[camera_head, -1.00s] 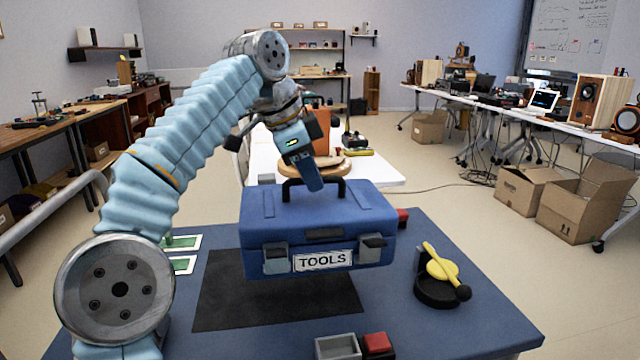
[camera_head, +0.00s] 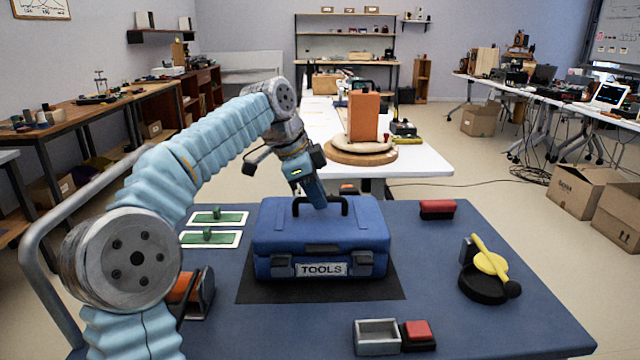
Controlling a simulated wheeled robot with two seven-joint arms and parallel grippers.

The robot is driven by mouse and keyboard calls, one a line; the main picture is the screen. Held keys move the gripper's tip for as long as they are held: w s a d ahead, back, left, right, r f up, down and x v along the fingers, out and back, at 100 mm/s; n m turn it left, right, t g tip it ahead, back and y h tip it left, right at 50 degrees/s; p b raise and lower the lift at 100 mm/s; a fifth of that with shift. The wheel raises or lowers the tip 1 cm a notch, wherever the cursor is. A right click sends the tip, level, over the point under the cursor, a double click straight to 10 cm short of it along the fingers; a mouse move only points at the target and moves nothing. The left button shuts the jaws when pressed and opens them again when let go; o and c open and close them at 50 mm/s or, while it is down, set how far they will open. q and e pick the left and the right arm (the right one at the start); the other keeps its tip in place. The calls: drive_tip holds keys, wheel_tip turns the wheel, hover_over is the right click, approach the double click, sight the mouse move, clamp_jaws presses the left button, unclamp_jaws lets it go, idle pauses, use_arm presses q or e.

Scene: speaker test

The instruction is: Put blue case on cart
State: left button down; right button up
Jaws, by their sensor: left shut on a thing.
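The blue case (camera_head: 320,236), labelled TOOLS, is upright over the black mat (camera_head: 375,290) on the blue cart top (camera_head: 300,335). It looks to be resting on the mat; any small gap under it is hard to tell. My left gripper (camera_head: 317,200) points down from above and is shut on the case's dark top handle (camera_head: 338,202). My right gripper is out of view.
Left of the case lie green boards (camera_head: 212,238) and an orange-and-dark item (camera_head: 190,290). A grey tray (camera_head: 377,337) and red block (camera_head: 418,332) are in front. A black-and-yellow device (camera_head: 486,275) and red item (camera_head: 437,209) are on the right. A white table (camera_head: 430,162) stands behind.

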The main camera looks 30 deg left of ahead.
use_arm(q)
drive_tip(key=shift+f, duration=0.35)
drive_tip(key=c, duration=1.6)
unclamp_jaws()
drive_tip(key=shift+f, duration=0.15)
drive_tip(key=o, duration=0.5)
drive_tip(key=p+v, duration=0.1)
drive_tip(key=v, duration=1.1)
